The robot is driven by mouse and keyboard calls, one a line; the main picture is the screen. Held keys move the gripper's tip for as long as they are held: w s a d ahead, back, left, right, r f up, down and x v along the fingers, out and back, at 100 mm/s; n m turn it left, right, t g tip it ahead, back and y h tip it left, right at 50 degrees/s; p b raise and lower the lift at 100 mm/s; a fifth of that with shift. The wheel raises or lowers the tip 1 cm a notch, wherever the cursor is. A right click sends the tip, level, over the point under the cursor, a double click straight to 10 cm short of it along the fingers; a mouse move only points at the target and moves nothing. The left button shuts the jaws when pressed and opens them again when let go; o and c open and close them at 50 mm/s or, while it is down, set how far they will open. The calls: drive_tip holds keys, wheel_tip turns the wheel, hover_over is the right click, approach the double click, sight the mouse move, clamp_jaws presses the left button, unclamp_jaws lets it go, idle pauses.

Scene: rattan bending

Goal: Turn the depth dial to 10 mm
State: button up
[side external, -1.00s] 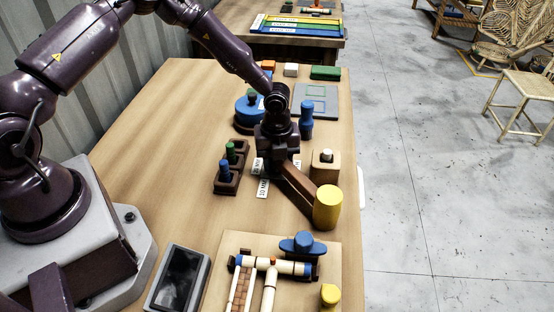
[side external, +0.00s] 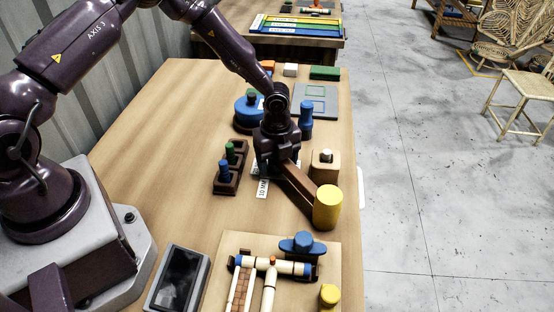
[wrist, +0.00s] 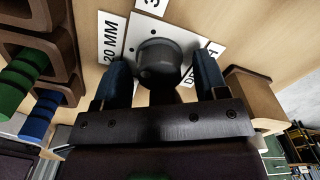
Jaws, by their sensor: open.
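The depth dial has a dark round knob (wrist: 160,62) on a white plate (wrist: 186,27) in the wrist view. A "20 MM" label (wrist: 111,39) lies to its left, and a partly hidden label (wrist: 208,62) lies to its right. My gripper (wrist: 161,72) is open, with one finger on each side of the knob and visible gaps between. In the side view my gripper (side external: 275,166) points down over the dial and hides the knob. The "10 MM" label (side external: 262,188) shows just below it. The dial's present setting cannot be read.
A brown rack (side external: 230,168) with blue and green pegs stands left of my gripper. A brown bar with a yellow cylinder (side external: 328,207) extends to the lower right. A wooden block (side external: 325,166) and a blue peg (side external: 306,120) stand close on the right.

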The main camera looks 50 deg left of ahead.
wheel_tip(320, 180, up, 13)
idle(0.4)
wheel_tip(320, 180, down, 13)
drive_tip(key=n, duration=0.3)
drive_tip(key=shift+a+f, duration=0.1)
drive_tip(key=shift+a, duration=0.05)
idle(0.5)
